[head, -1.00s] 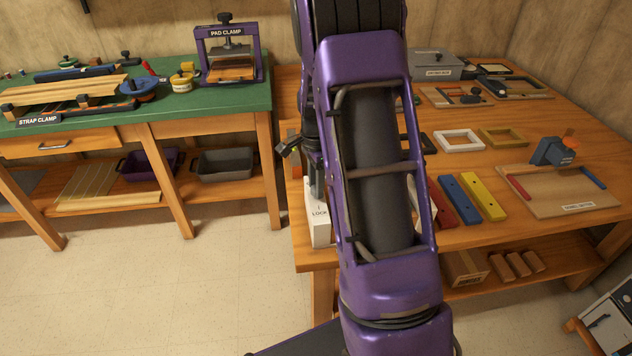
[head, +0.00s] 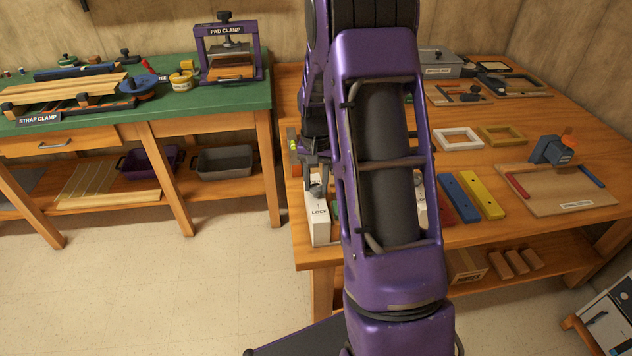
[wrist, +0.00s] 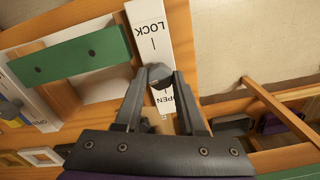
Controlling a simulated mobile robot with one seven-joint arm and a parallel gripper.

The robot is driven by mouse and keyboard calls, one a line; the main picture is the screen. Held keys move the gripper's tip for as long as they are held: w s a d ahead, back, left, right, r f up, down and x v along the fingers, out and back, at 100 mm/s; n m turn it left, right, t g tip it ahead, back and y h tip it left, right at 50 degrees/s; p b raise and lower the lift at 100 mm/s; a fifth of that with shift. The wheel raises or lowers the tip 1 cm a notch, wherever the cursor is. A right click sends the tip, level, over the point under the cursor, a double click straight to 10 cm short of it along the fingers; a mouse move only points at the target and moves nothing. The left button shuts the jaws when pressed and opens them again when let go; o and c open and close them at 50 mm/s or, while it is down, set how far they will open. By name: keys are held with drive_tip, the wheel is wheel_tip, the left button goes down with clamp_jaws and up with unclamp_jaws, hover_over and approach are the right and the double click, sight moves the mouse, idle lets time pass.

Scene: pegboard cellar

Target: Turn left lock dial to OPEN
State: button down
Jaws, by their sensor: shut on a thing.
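The left lock is a white block (head: 319,228) at the front left corner of the right-hand wooden bench. It also shows in the wrist view (wrist: 147,16), with LOCK printed at one end and OPEN at the other. Its dark dial (wrist: 159,73) sits between the two labels. My gripper (wrist: 160,78) is shut on the dial, one finger on each side. In the head view my gripper (head: 316,182) is over the block. The fingers cover part of the dial, and its pointing direction is not clear.
A green bar (wrist: 70,54) lies beside the block. Another white block with an OPEN label (wrist: 38,112) is farther left in the wrist view. Blue (head: 459,198) and yellow (head: 482,195) bars lie right of my arm. Open floor lies left of the bench.

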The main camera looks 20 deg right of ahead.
drive_tip(key=n, duration=0.4)
drive_tip(key=shift+n, duration=0.3)
drive_tip(key=n+p, duration=0.1)
drive_tip(key=n, duration=0.2)
drive_tip(key=shift+d+n, duration=0.1)
drive_tip(key=shift+n, duration=0.3)
drive_tip(key=n+p, duration=0.1)
drive_tip(key=n, duration=0.2)
drive_tip(key=shift+r, duration=0.1)
drive_tip(key=shift+n+p, duration=0.5)
drive_tip(key=shift+n, duration=1.6)
drive_tip(key=c, duration=0.5)
unclamp_jaws()
